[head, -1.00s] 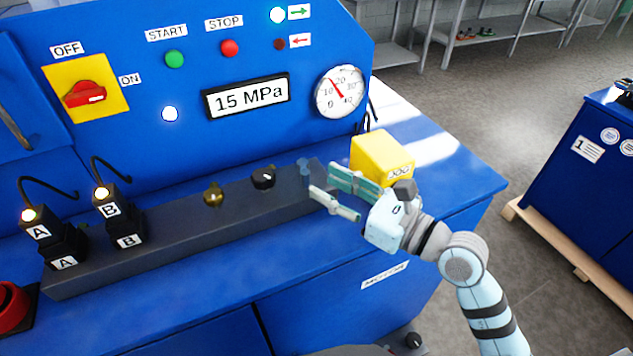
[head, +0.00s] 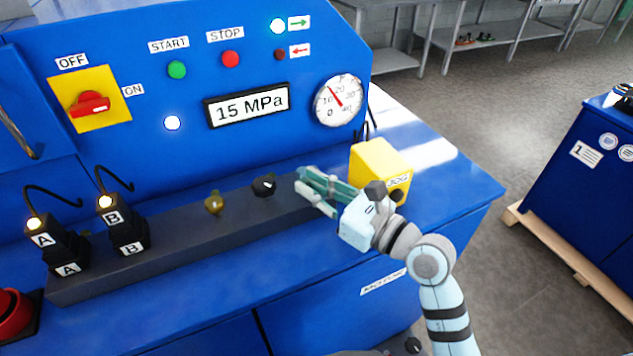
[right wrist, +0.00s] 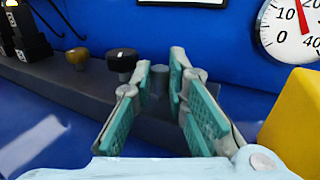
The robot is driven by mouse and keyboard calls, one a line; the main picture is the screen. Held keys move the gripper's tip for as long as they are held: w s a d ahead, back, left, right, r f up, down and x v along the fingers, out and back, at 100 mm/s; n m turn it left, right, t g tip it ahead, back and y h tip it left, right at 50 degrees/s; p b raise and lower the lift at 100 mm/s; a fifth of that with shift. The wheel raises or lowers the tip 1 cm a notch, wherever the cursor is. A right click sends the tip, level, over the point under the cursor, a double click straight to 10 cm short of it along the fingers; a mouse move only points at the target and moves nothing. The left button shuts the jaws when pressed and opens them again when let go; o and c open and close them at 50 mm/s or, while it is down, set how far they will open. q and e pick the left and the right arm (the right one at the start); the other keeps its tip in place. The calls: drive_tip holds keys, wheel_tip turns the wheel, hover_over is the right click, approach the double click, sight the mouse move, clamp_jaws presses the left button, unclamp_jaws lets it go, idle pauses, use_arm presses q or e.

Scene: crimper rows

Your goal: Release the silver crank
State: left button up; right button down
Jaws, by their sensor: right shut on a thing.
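My right gripper (head: 316,191) is at the right end of the grey rail (head: 180,230) on the blue machine. In the right wrist view the fingers (right wrist: 163,72) stand on either side of a short grey upright piece (right wrist: 159,80), which I take to be the silver crank. The fingers are shut on it, and in the head view they hide most of it. Any crank arm is not clear. My left gripper is not in view.
A yellow JOG box (head: 378,166) stands close to the right of the gripper. A black knob (head: 264,185) and a brass knob (head: 213,202) stand to its left on the rail. Black connectors A (head: 62,248) and B (head: 124,230) stand farther left.

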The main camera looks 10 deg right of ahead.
drive_tip(key=shift+a+r+m+t+h+p, duration=0.25)
drive_tip(key=shift+a+m+t+h+p, duration=0.15)
drive_tip(key=shift+m+h+p, duration=0.3)
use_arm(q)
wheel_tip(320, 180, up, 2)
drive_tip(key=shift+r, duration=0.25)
use_arm(e)
drive_tip(key=shift+f, duration=0.2)
drive_tip(key=c, duration=1.6)
unclamp_jaws()
drive_tip(key=shift+o, duration=0.2)
drive_tip(key=shift+s+d, duration=0.1)
drive_tip(key=shift+s, duration=0.05)
drive_tip(key=v, duration=1.1)
drive_tip(key=shift+s+f, duration=0.15)
drive_tip(key=shift+s+d, duration=0.1)
drive_tip(key=shift+s, duration=0.1)
